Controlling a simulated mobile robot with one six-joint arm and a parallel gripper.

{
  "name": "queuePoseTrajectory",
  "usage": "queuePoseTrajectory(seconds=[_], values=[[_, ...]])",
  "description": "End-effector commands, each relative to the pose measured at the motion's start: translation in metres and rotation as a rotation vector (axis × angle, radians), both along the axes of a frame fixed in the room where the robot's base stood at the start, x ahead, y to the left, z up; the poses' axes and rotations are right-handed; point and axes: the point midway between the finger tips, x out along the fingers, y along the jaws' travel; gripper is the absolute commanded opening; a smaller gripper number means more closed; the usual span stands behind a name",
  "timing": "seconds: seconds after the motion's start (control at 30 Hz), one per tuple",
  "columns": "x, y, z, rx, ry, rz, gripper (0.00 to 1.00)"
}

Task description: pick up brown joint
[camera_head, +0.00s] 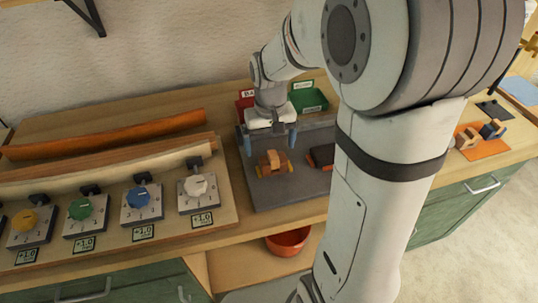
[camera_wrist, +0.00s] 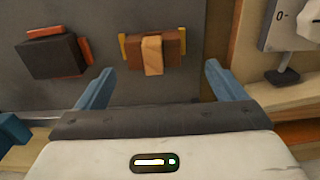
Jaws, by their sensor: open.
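The brown joint (camera_head: 268,165) lies on the grey mat, a brown block with a lighter wooden piece across it and yellow bits at its ends. In the wrist view the brown joint (camera_wrist: 171,38) is near the top centre, just beyond and between the fingertips. My gripper (camera_head: 269,141) is above it, pointing down, with its blue fingers apart and nothing between them. In the wrist view my gripper (camera_wrist: 158,69) is also open, its fingers wider apart than the joint. The gap in height is hard to judge.
A black block with orange pieces (camera_wrist: 52,56) lies beside the joint on the grey mat (camera_head: 280,192). Red (camera_head: 243,103) and green (camera_head: 309,101) bins stand behind. A dial panel (camera_head: 170,228) is at the left. An orange mat (camera_head: 484,149) with small pieces is at the right.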

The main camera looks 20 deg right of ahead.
Motion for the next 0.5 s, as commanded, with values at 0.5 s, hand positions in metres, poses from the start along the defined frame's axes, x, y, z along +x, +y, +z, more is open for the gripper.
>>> queuePoseTrajectory(seconds=[0.5], values=[[-0.004,-0.009,-0.064,0.000,0.001,-0.001,0.91]])
